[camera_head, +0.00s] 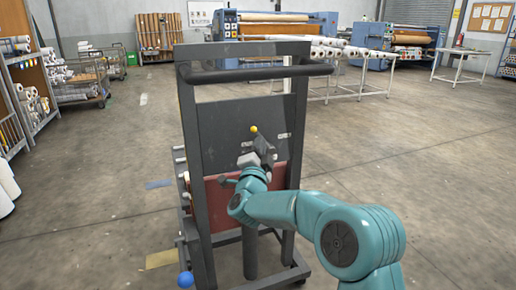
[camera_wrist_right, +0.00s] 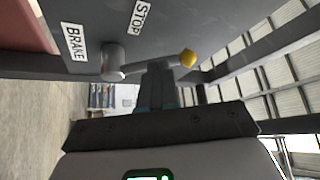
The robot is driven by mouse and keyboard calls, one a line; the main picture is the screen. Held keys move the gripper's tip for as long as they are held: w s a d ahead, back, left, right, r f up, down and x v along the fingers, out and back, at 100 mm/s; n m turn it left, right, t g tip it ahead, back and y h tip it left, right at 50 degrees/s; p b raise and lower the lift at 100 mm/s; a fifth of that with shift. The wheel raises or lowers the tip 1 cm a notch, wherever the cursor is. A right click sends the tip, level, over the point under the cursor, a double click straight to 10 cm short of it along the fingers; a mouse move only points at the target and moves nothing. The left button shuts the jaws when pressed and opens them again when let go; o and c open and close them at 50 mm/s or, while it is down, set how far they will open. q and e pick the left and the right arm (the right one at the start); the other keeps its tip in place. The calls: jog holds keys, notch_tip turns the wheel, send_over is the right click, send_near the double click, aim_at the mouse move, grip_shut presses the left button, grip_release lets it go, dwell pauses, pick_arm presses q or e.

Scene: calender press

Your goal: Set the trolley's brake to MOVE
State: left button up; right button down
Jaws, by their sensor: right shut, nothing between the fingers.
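The trolley (camera_head: 191,130) stands upright in front of me, a dark grey frame with a push bar across its top. Its back panel (camera_head: 225,122) carries the brake lever, whose yellow knob (camera_head: 254,129) points up in the head view. In the right wrist view the grey lever runs from its pivot (camera_wrist_right: 113,62) to the yellow knob (camera_wrist_right: 188,58). A BRAKE label (camera_wrist_right: 73,42) and a STOP label (camera_wrist_right: 138,14) are readable there; no MOVE label is readable. My right gripper (camera_head: 266,149) is shut and empty, close to the lever; contact is unclear. My left gripper is out of view.
A blue ball knob (camera_head: 186,279) sticks out at the trolley's lower left. A shelf rack (camera_head: 35,85) stands at the left, and a white table (camera_head: 345,92) with rolls stands behind the trolley. The floor to the right is open.

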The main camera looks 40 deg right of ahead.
pick_arm(q)
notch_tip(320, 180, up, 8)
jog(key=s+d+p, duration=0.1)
jog(key=p, duration=0.7)
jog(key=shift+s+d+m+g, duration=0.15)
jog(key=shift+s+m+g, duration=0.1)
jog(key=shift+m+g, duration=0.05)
pick_arm(e)
jog(key=s+d+r+m+g+y, duration=0.1)
jog(key=d+m+g+y, duration=0.3)
jog(key=m, duration=0.6)
jog(key=shift+s+d+r+m+g+y, duration=0.2)
jog(key=shift+d+r+m+g+y, duration=0.15)
jog(key=shift+d+r+g, duration=0.5)
jog(key=shift+d+f+t, duration=0.15)
jog(key=shift+d+t, duration=0.05)
jog(key=shift+t, duration=0.05)
